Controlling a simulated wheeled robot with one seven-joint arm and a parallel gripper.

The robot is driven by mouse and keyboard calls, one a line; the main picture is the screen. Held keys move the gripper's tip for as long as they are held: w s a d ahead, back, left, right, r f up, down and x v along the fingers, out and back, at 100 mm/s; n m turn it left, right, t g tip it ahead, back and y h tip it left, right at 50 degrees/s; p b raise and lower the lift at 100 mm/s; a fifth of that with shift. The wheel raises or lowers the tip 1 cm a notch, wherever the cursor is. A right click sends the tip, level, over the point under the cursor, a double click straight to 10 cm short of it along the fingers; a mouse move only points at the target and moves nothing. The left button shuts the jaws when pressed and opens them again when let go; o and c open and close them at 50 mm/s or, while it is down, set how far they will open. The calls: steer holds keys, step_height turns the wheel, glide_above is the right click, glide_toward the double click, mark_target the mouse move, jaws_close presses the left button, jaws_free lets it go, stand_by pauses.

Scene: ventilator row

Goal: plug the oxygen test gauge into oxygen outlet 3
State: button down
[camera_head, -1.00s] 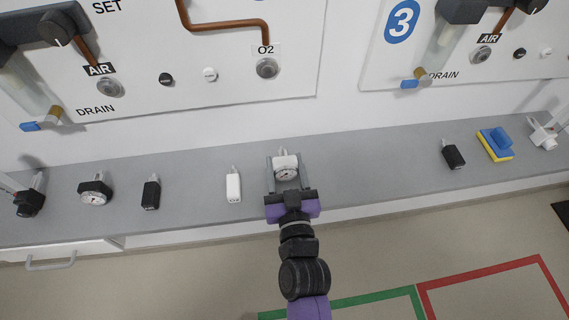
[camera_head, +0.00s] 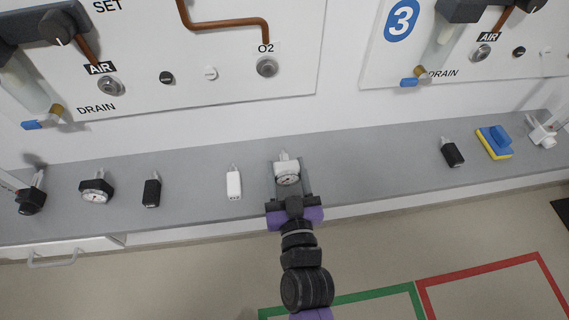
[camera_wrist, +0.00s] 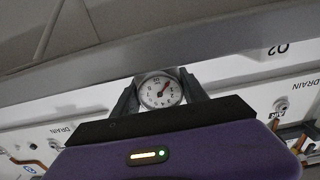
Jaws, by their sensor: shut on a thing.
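A white gauge with a round dial (camera_head: 287,174) is between the fingers of my gripper (camera_head: 288,182), over the grey shelf. Its pale plug end points toward the wall. In the wrist view, the dial (camera_wrist: 159,91) faces the camera, and the fingers of my gripper (camera_wrist: 160,98) close on both sides of it. I cannot tell whether it touches the shelf. The panel marked 3 (camera_head: 403,18) is at the upper right; its AIR outlet (camera_head: 481,53) shows, but no O2 outlet of that panel is in the head view. The O2 outlet (camera_head: 267,67) on the panel to its left is bare.
The grey shelf (camera_head: 370,172) also bears a white plug (camera_head: 234,184), a black plug (camera_head: 152,192), a black-bodied gauge (camera_head: 96,190), another black plug (camera_head: 452,152) and a blue-and-yellow block (camera_head: 494,143).

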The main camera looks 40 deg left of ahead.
steer(key=b+v, duration=0.3)
steer(key=v, duration=0.8)
steer(key=shift+s, duration=0.2)
stand_by(0.4)
steer(key=shift+d, duration=0.15)
stand_by(1.3)
